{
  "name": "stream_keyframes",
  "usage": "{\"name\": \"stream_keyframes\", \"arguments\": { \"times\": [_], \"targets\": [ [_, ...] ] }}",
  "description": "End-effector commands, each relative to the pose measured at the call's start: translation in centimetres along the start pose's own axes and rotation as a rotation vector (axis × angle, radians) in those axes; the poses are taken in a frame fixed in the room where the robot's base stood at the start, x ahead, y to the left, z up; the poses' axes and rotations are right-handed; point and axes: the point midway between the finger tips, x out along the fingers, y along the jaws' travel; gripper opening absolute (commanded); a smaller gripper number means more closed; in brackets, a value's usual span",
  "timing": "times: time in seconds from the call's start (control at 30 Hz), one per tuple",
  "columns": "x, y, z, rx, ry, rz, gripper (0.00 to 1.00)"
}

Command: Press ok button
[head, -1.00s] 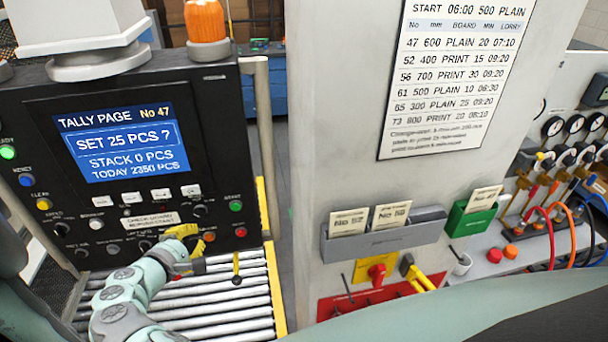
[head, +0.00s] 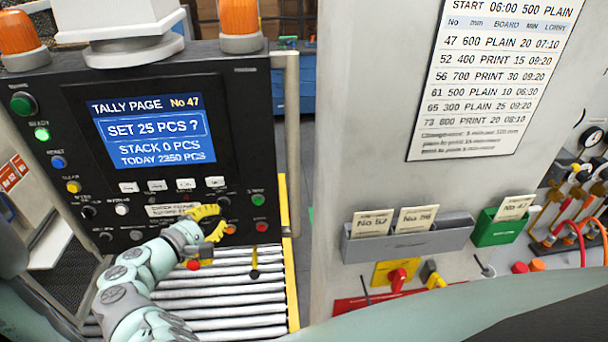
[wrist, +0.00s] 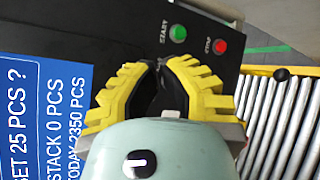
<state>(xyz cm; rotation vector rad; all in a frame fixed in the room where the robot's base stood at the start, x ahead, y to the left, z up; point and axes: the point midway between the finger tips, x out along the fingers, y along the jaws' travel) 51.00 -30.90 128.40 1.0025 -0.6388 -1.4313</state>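The control panel (head: 85,115) stands at the left in the head view. Its blue screen (head: 152,130) reads "SET 25 PCS ?", "STACK 0 PCS" and "TODAY 2350 PCS". Several white keys sit in a row under it, the rightmost one (head: 215,182) among them; their markings are too small to read, so I cannot tell which is ok. My gripper (head: 220,215) is in front of the panel's lower right part, below the keys. In the wrist view its yellow fingers (wrist: 160,65) come together at the tips, with nothing seen between them. It hides part of the lower controls.
A green start button (wrist: 178,34) and a red stop button (wrist: 219,46) are right of the gripper. A roller conveyor (head: 225,300) runs below the panel. A vertical rail (head: 292,140) stands at its right edge. A grey cabinet (head: 365,190) with card holders is further right.

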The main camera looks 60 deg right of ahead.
Motion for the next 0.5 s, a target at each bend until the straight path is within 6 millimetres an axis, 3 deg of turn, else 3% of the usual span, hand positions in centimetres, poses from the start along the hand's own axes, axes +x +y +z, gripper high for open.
{"name": "stream_keyframes", "arguments": {
  "times": [0.2, 0.5],
  "targets": [
    [2.7, 1.2, -1.1, 0.005, -0.010, -0.005, 0.00],
    [5.1, 2.4, -2.4, 0.001, -0.008, -0.004, 0.00]
  ]
}}
